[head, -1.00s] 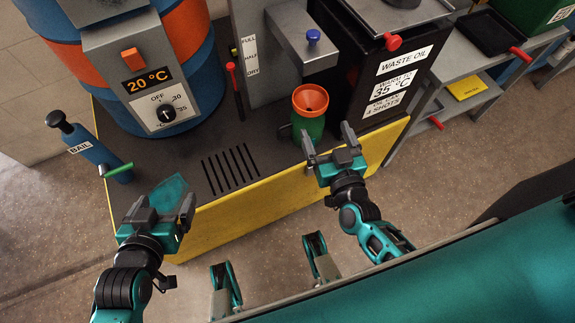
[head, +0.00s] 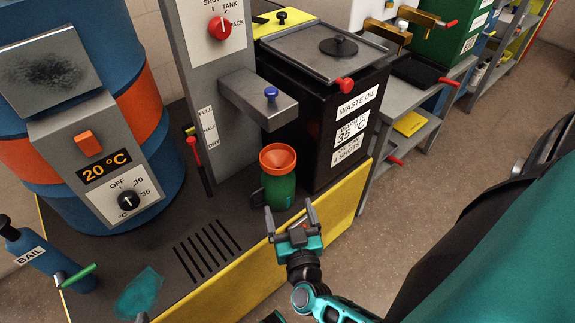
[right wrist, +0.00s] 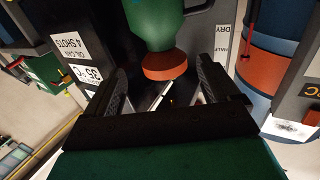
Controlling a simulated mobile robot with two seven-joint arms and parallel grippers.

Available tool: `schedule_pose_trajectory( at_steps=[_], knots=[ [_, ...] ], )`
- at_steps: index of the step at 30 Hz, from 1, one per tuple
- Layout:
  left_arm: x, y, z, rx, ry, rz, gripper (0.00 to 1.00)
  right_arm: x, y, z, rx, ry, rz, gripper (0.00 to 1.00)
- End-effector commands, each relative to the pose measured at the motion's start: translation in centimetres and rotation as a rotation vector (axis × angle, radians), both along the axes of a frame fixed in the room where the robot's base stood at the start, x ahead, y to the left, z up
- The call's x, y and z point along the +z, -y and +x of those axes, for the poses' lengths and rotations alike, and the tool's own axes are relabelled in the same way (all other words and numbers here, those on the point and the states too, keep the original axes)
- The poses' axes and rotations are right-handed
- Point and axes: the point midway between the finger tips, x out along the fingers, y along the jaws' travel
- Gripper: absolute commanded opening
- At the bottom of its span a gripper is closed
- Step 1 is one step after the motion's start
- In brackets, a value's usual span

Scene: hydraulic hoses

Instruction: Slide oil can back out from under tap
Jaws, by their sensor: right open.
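The oil can (head: 279,188) has a green body with an orange funnel top (head: 278,158). It stands upright on the dark bench, below and just in front of the grey tap block (head: 258,108) with a blue knob (head: 271,94). My right gripper (head: 290,212) is open and empty in front of the can, at the bench's yellow front edge. In the right wrist view, the can's green body (right wrist: 155,22) and orange funnel appear upside down beyond the open fingers. Only what looks like a fingertip of my left gripper (head: 143,317) shows at the bottom edge.
A black waste oil bin (head: 335,120) stands right of the can. A red-handled lever (head: 195,150) rises to the left. The yellow bench edge (head: 335,212) runs in front.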

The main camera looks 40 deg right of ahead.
Motion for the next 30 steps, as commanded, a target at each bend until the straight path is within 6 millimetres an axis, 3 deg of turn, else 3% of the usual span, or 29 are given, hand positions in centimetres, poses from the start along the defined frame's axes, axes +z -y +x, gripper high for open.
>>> schedule_pose_trajectory(
  at_steps=[8,21,30],
  knots=[
    [-0.5,0.2,-0.1,0.006,-0.006,-0.009,0.93,0.0,0.7,1.5,0.000,0.004,-0.001,0.89],
    [-2.3,0.5,-0.4,-0.002,-0.025,-0.012,0.93,-0.1,4.0,9.1,0.001,0.004,-0.001,0.89],
    [-2.0,0.8,0.1,-0.009,-0.014,-0.016,0.93,0.0,5.1,11.6,0.001,0.001,0.000,0.89]
  ],
)
